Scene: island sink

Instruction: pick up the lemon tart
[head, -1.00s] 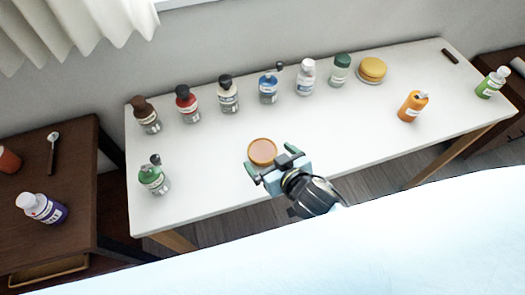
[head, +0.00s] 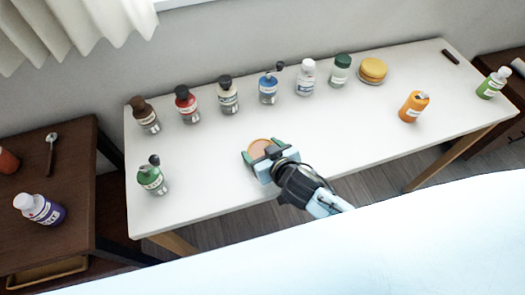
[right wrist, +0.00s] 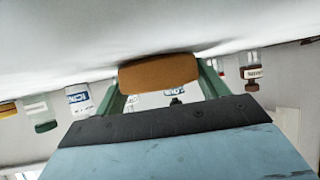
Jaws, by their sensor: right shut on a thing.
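The lemon tart (head: 260,147) is a small round tart with an orange-brown crust and a pale pinkish-tan top. It is at the white table's front, left of the middle. My right gripper (head: 263,155) is shut on it, with one green finger on each side. In the right wrist view the tart's brown side (right wrist: 158,72) shows between the two fingers, close against the white surface; I cannot tell whether it touches it. The gripper hides the near part of the tart in the head view. My left gripper is not in view.
Several bottles stand along the back of the white table (head: 330,135), with a yellow round stack (head: 373,69) on a plate. A green bottle (head: 152,178) stands at the left and an orange bottle (head: 413,106) at the right. The table around the tart is clear.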

